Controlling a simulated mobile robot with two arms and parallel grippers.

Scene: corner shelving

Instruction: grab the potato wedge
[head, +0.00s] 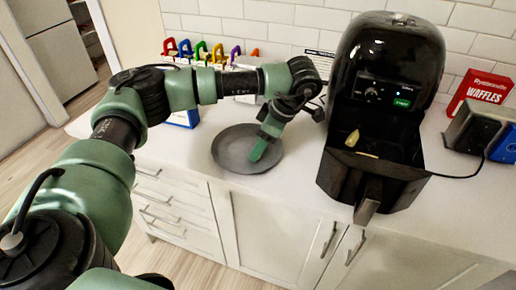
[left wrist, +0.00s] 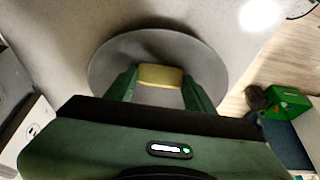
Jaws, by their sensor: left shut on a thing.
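My left gripper (head: 262,148) points down over the grey round plate (head: 233,164). In the left wrist view its two green fingers (left wrist: 160,86) are shut on a yellow potato wedge (left wrist: 160,76), with the plate (left wrist: 105,66) behind it. I cannot tell whether the wedge touches the plate. In the head view the held wedge is hidden by the gripper. Another pale yellow wedge (head: 352,138) stands tilted in the open drawer (head: 345,178) of the black air fryer (head: 385,60). My right gripper is not in view.
The air fryer stands right of the plate, its drawer pulled out toward me. A red waffles box (head: 482,92) and a dark toaster (head: 474,130) stand at the right. Colourful-handled items (head: 202,50) line the back wall. The white counter in front of the plate is narrow.

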